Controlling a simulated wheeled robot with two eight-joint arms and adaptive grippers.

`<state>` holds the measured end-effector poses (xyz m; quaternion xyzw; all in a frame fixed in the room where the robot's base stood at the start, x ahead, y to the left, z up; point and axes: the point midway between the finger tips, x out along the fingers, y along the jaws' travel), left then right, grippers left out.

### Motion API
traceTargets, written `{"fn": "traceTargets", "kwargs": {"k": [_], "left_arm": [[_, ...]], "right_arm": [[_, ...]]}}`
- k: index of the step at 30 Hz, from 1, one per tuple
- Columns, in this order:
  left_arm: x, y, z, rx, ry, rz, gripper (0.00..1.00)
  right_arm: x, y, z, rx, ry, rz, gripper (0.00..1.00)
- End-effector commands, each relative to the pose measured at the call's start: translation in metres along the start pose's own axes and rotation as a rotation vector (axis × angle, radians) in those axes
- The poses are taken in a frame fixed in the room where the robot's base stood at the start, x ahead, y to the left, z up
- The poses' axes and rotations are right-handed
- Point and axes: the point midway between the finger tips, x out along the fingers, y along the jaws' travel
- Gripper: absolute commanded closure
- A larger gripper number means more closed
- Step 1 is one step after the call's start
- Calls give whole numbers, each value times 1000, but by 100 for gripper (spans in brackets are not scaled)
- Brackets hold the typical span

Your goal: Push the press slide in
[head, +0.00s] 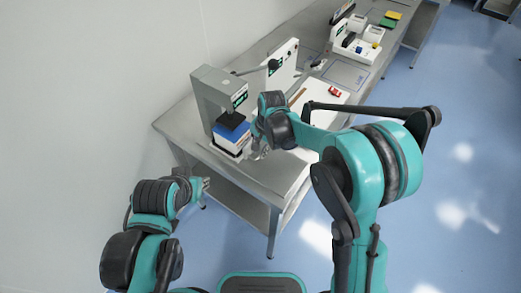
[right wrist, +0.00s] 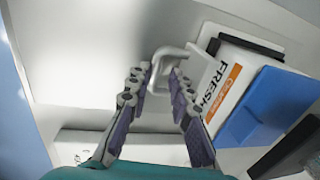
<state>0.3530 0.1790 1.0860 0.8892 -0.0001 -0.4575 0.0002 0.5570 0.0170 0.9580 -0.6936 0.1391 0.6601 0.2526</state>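The press (head: 217,92) is a grey frame standing at the near end of the metal table. Under its head are a blue block (head: 232,130) and a white slide (head: 226,147) at its front. In the right wrist view, the slide's white loop handle (right wrist: 163,62) lies between the fingertips of my right gripper (right wrist: 161,72). Its fingers are apart, with no clear grip on the handle. In the head view, my right gripper (head: 260,150) is beside the slide's front. My left gripper (head: 202,187) hangs in front of the table's near left edge, away from the press; its fingers are too small to judge.
A white pouch marked FRESH (right wrist: 224,85) lies beside the blue block (right wrist: 268,105). Behind the press stand a white upright panel (head: 284,66) and a small red object (head: 335,90). More devices and coloured trays (head: 388,19) are farther back. The blue floor right of the table is open.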

Motion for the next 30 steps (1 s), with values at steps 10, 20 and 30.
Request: {"fn": "traceTargets", "kwargs": {"k": [10, 20, 30], "left_arm": [[0, 0, 0, 0, 0, 0, 74], [0, 0, 0, 0, 0, 0, 74], [0, 0, 0, 0, 0, 0, 74]], "right_arm": [[0, 1, 0, 0, -1, 1, 81], [-35, 1, 0, 0, -1, 2, 81], [-103, 0, 0, 0, -1, 2, 81]]}}
